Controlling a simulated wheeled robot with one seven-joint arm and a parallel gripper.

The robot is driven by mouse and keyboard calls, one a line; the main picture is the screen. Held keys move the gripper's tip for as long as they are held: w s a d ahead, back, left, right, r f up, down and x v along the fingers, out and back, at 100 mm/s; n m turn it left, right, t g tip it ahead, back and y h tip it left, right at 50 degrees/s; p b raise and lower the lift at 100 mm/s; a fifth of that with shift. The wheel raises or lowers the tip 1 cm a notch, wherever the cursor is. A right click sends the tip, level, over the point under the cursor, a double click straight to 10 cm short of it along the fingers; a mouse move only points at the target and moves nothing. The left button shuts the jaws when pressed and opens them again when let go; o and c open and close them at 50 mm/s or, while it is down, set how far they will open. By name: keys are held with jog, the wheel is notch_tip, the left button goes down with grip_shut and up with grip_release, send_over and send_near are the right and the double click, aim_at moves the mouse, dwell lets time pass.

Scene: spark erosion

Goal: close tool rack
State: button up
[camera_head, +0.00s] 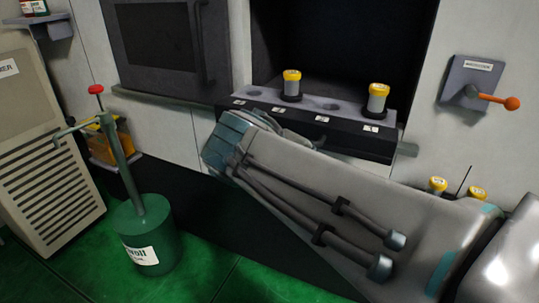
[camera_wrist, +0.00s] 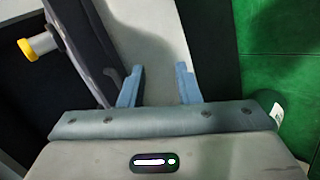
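The tool rack (camera_head: 375,140) is a black-fronted tray with a grey top. It sticks out from the dark opening in the pale machine wall, with two yellow-capped tool holders (camera_head: 292,85) standing in it and white labels on its front. In the wrist view the rack (camera_wrist: 85,50) lies left of my fingers, with one yellow-capped holder (camera_wrist: 42,45). My gripper (camera_wrist: 158,75) has its two blue fingers apart, with nothing held between them and pale wall beyond. In the head view my arm crosses below the rack and hides part of its front; whether a finger touches the rack is unclear.
A green drum (camera_head: 145,235) with a pump handle stands left on the green floor (camera_head: 235,280). A vented beige cabinet (camera_head: 45,165) is at far left. A lever with an orange knob (camera_head: 511,103) is on the wall at right. More yellow-capped holders (camera_head: 438,185) show behind my arm.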

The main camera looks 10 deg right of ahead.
jog(key=w+a+r+n+t+h+b, duration=0.2)
jog(key=w+a+r+n+t+b, duration=0.15)
jog(key=a+t+b, duration=0.4)
jog(key=shift+g, duration=0.75)
jog(key=b+x, duration=0.1)
jog(key=x, duration=0.6)
jog(key=b+x, duration=0.2)
jog(key=x, duration=0.4)
jog(key=shift+w+f, duration=0.3)
jog(key=shift+w, duration=0.1)
grip_shut()
